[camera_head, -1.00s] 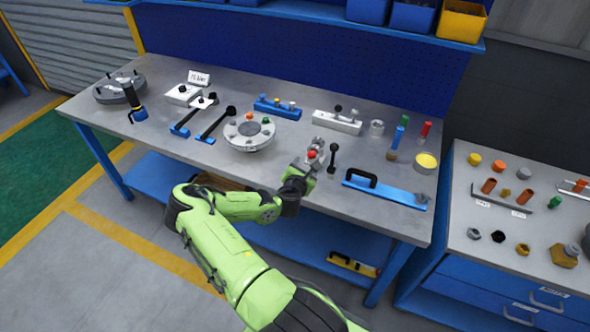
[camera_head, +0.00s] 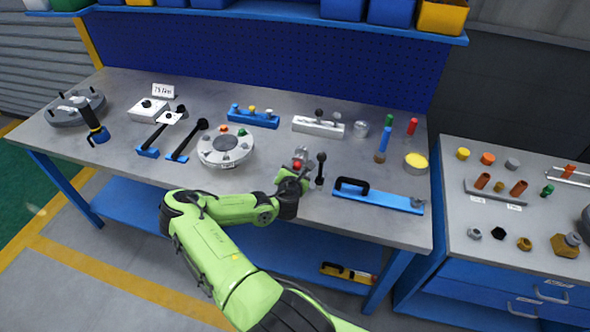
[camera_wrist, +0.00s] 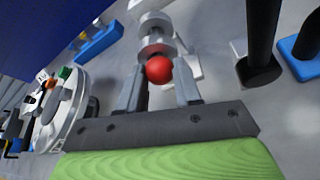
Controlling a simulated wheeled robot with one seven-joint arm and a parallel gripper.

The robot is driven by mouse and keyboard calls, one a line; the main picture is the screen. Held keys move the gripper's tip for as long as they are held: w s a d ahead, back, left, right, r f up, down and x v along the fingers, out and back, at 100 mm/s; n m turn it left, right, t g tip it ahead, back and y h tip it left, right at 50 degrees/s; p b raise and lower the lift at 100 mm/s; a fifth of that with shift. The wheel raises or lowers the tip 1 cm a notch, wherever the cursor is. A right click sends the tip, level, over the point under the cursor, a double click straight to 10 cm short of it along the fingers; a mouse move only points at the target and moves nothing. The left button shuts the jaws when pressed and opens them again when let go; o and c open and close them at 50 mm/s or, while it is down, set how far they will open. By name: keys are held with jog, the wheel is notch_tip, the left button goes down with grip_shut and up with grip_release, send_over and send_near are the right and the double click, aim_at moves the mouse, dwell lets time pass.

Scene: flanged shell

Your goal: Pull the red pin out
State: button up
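The red pin's round red head (camera_head: 297,165) is at the front middle of the workbench, at a grey metal fixture (camera_head: 301,153). In the wrist view the red head (camera_wrist: 158,69) sits between my two grey fingers, in front of stacked round grey metal parts (camera_wrist: 153,38). My gripper (camera_wrist: 160,85) has one finger on each side of the head, and the head nearly fills the gap. I cannot tell whether both fingers press on it. The pin's shaft is hidden behind the head. In the head view my gripper (camera_head: 291,178) reaches the fixture from the front.
A black upright lever (camera_head: 321,168) stands just right of the fixture. A blue plate with a black handle (camera_head: 380,195) lies farther right. A round flanged shell (camera_head: 226,146) is to the left. A red-topped peg (camera_head: 412,126) stands at the back right.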

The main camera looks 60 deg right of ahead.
grip_shut()
jog(key=shift+s+a+b, duration=0.2)
jog(key=shift+a+b, duration=0.55)
jog(key=shift+a, duration=0.5)
jog(key=shift+s+a+b, duration=0.2)
jog(key=shift+a+b, duration=0.55)
jog(key=shift+a, duration=0.5)
jog(key=shift+s+a+b, duration=0.2)
jog(key=shift+a+b, duration=0.7)
jog(key=shift+a, duration=0.45)
jog(key=shift+s+a+b, duration=0.2)
jog(key=shift+a+b, duration=0.7)
jog(key=shift+a, duration=0.4)
